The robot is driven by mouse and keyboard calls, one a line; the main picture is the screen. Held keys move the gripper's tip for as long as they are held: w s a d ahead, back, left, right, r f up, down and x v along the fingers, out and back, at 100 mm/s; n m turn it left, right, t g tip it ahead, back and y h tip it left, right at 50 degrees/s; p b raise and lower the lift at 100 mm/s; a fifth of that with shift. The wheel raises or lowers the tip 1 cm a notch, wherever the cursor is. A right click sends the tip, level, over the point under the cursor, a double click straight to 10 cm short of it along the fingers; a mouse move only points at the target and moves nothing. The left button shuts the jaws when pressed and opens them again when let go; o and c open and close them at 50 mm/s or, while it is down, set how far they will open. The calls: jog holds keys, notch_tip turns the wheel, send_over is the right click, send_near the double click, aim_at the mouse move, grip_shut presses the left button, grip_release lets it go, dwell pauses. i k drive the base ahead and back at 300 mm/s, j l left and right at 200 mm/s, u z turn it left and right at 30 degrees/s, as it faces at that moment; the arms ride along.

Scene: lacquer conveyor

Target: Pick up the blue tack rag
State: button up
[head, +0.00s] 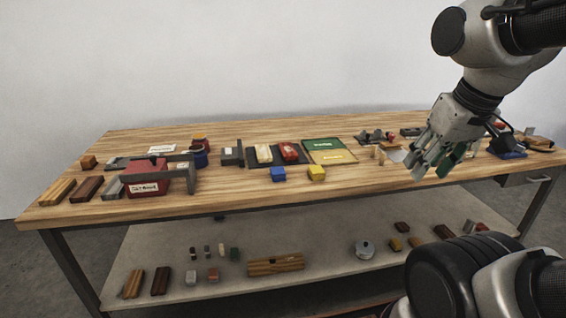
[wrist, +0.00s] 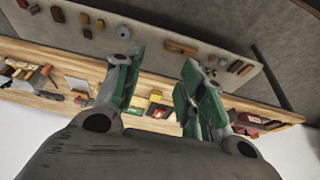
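A small blue folded piece (head: 278,174), which looks like the blue tack rag, lies near the front edge of the wooden bench top, left of a similar yellow piece (head: 316,173). My gripper (head: 430,168) is over the right part of the bench, well to the right of the blue piece and apart from it. In the wrist view its two green-padded fingers (wrist: 161,80) are spread with nothing between them. I cannot make out the blue piece for sure in the wrist view.
A red box (head: 146,178) with a grey clamp lies left on the bench (head: 230,204). A dark tray with cream and red blocks and a green board (head: 322,144) lie behind the blue piece. Another blue object (head: 508,148) sits far right. A lower shelf (head: 325,262) holds small blocks.

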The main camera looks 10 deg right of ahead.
aim_at(278, 173)
jog(key=i+j, duration=0.15)
jog(key=i, duration=0.3)
jog(key=i+j, duration=0.15)
jog(key=i, duration=0.25)
